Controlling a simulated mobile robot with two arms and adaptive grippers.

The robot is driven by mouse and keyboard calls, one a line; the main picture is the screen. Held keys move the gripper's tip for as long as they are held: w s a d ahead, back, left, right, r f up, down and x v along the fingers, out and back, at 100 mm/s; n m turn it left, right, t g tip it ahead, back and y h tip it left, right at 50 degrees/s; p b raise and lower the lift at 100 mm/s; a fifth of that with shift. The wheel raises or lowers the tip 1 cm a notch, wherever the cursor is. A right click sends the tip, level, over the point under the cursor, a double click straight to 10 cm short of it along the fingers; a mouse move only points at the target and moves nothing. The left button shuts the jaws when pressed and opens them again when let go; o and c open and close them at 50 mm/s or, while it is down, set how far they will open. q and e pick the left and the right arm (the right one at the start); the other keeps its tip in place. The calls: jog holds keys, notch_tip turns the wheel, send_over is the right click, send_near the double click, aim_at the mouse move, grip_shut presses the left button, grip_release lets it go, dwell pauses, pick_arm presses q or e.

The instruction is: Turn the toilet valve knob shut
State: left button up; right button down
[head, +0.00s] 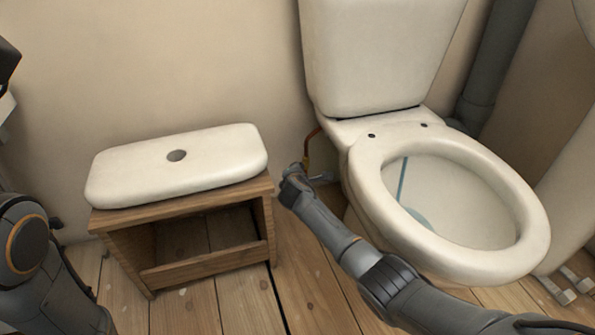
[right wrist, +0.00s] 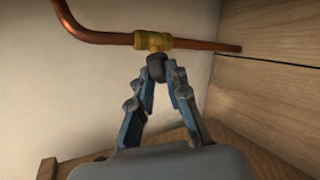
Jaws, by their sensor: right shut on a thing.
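The valve is a brass body (right wrist: 153,41) on a copper pipe (right wrist: 95,34) in the right wrist view. Its small dark knob (right wrist: 156,66) hangs below the brass body. My right gripper (right wrist: 165,74) has its fingertips closed together at the knob, shut on it, and they partly cover it. In the head view my right arm reaches to the left side of the toilet (head: 375,60), with the wrist beside the bowl; a bit of red-brown pipe (head: 311,134) shows there, and the knob is hidden. My left arm shows at the left edge, its gripper out of frame.
A wooden stand (head: 206,274) with a white tank lid (head: 215,165) on it is just left of my right wrist. The toilet bowl (head: 520,215) is close on the right. A grey pipe (head: 492,70) runs behind the toilet. Bare plank floor (head: 185,310) lies in front of the stand.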

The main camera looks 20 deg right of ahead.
jog(key=m+t+b, duration=0.1)
jog(key=b, duration=0.2)
jog(key=f+m+t+b, duration=0.1)
jog(key=t+b, duration=0.1)
jog(key=b, duration=0.1)
jog(key=shift+d, duration=0.4)
jog(key=shift+m+t+b, duration=0.3)
jog(key=shift+m+b, duration=0.1)
jog(key=shift+r+m+t+b, duration=0.15)
jog(key=shift+m+t+b, duration=0.15)
jog(key=shift+m+t, duration=0.15)
jog(key=shift+d+m+t, duration=0.1)
jog(key=shift+m+t, duration=0.15)
jog(key=shift+t, duration=0.1)
jog(key=shift+d+m+t, duration=0.1)
jog(key=shift+m+t, duration=0.2)
jog(key=c, duration=1.3)
grip_release()
